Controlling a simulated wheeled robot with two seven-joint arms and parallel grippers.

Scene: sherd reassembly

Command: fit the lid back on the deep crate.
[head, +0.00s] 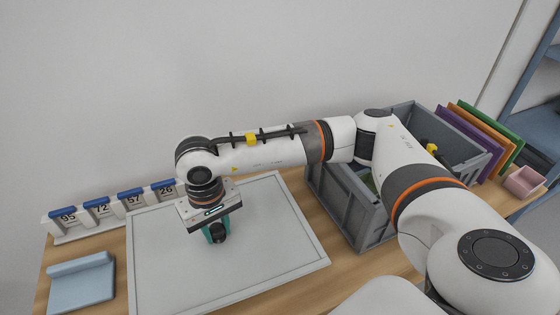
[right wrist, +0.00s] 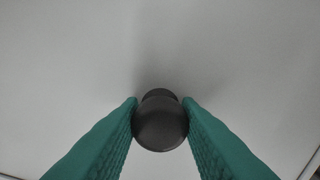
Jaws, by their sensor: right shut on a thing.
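The lid (head: 272,225) is a flat, pale grey panel with a thin rim, in the left middle of the head view. It lies level at the table; I cannot tell whether it touches the top. My right gripper (head: 216,232) points down over its middle. In the right wrist view, its green fingers are shut on the lid's dark round knob (right wrist: 160,124). The deep crate (head: 345,205) is grey and stands to the right of the lid, with its top open. My right arm hides part of it. Something green and yellow shows inside. My left gripper is out of view.
A row of blue-topped number cards (head: 98,207) stands behind the lid at left. A light blue tray (head: 80,283) lies left of it. Upright coloured panels (head: 478,135) and a pink box (head: 524,182) are right of the crate. A wall closes off the back.

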